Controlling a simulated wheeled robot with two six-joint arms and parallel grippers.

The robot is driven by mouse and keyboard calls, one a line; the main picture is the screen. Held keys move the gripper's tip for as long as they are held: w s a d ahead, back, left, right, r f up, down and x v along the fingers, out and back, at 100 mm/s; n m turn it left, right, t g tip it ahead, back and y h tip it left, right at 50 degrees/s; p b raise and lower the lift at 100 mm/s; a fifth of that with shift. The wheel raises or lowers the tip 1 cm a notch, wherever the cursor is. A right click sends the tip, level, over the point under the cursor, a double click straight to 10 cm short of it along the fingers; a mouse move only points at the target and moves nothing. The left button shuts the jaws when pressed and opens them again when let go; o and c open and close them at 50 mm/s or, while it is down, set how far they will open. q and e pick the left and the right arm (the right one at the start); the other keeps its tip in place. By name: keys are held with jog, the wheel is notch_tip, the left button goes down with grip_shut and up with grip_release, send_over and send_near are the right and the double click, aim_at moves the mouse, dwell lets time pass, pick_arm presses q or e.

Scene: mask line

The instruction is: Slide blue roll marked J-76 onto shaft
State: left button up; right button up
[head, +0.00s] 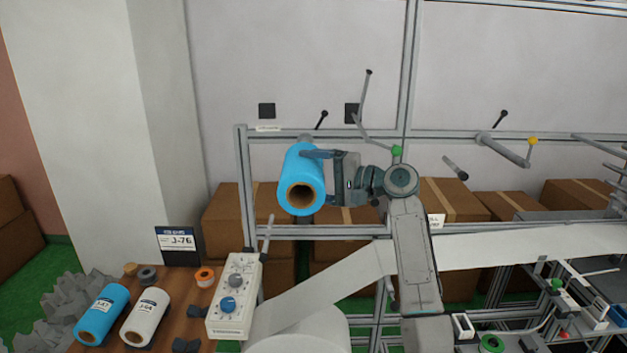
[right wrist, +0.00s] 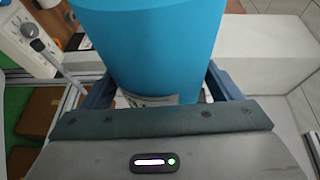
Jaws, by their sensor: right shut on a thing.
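A blue roll (head: 300,167) with a brown core is held in the air by my right gripper (head: 322,170), its open core end facing the head camera. The right wrist view shows the roll's blue side (right wrist: 150,45) between the two fingers, with a white label (right wrist: 150,99) partly hidden and unreadable. A grey shaft mount (head: 306,137) with a black-tipped lever (head: 322,119) shows on the frame rail just behind the roll's top. Whether the shaft is inside the core cannot be told. My left gripper is not in view.
A brown table (head: 180,290) holds another blue roll (head: 102,313), a white roll (head: 146,316) and a sign (head: 177,243) reading J-76. A control box (head: 234,296) stands beside it. A white web (head: 335,285) runs below the held roll. Another shaft (head: 507,150) is at right.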

jog(key=shift+w, duration=0.25)
jog(key=shift+f+b, duration=0.3)
jog(key=shift+f, duration=0.25)
dwell(0.6)
jog(key=o, duration=1.1)
jog(key=shift+c, duration=0.2)
jog(key=shift+s, duration=0.1)
